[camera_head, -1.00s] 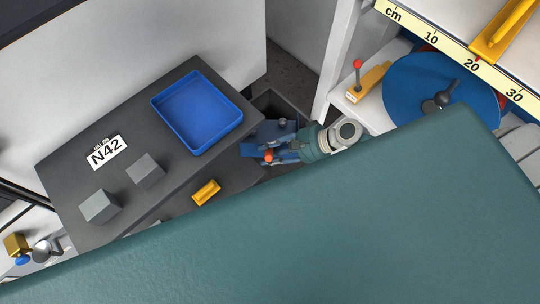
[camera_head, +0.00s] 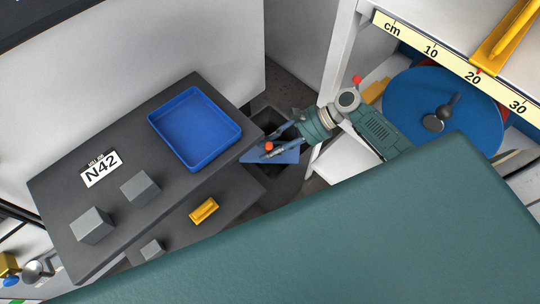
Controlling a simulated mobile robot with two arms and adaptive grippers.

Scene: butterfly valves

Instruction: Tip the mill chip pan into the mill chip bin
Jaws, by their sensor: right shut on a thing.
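My right gripper (camera_head: 277,147) reaches in from the right and is shut on a small blue pan, taken as the mill chip pan (camera_head: 288,157). The pan looks tilted; its blue face shows below the fingers, and the fingers hide part of it. A small red-orange ball sits by the fingertips. The dark open bin, taken as the mill chip bin (camera_head: 270,107), stands beside the dark table, under the pan and gripper. The pan and gripper hide part of its opening; I cannot see any chips. My left gripper is not in view.
The dark table (camera_head: 160,215) holds a larger blue tray (camera_head: 215,150), an N42 label and grey blocks (camera_head: 92,225). A yellow piece (camera_head: 204,211) lies on a lower shelf. A white rack with a blue disc (camera_head: 405,110) stands at right.

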